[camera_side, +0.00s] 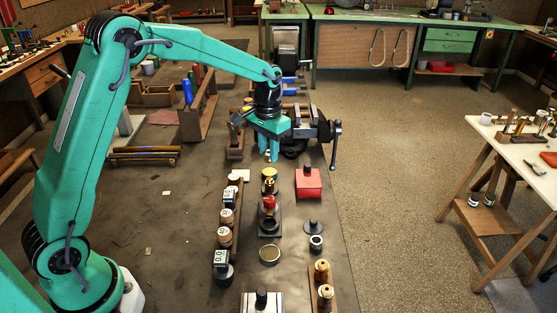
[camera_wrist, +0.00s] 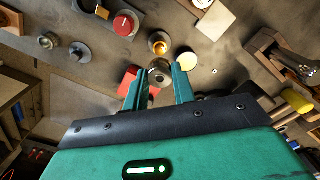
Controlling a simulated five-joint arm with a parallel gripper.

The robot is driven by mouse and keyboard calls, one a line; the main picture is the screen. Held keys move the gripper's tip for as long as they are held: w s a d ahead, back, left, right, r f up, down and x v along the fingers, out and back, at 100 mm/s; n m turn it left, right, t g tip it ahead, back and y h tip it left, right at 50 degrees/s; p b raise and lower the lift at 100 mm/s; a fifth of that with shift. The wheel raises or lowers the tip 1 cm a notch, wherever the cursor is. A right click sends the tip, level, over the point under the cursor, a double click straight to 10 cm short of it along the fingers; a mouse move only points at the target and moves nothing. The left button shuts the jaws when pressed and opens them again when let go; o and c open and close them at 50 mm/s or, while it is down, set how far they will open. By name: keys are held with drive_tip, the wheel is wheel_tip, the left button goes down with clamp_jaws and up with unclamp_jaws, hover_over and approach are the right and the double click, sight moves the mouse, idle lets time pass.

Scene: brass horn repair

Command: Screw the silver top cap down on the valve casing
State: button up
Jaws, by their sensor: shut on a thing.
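My gripper (camera_side: 271,156) points down over the far end of the bench row. In the wrist view its two fingers (camera_wrist: 160,80) are closed on the silver top cap (camera_wrist: 159,72), a small round metal piece. The brass piece that looks like the valve casing (camera_side: 269,181) stands upright, nearer the side camera than the fingertips. It also shows in the wrist view (camera_wrist: 158,43), just beyond the cap. The cap looks apart from it. In the side view the cap is too small to make out between the fingers.
A red box (camera_side: 308,185) stands to the right of the casing. A red-topped piece (camera_side: 269,203) is in front of it. A wooden strip with dials and knobs (camera_side: 225,236) lies to the left. A vise (camera_side: 310,128) stands close behind my gripper.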

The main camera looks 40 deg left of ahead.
drive_tip(key=shift+f, duration=0.15)
hover_over(269, 178)
drive_tip(key=shift+f, duration=2.25)
drive_tip(key=shift+f, duration=1.3)
drive_tip(key=o, duration=0.3)
drive_tip(key=c, duration=0.3)
drive_tip(key=shift+m, duration=0.3)
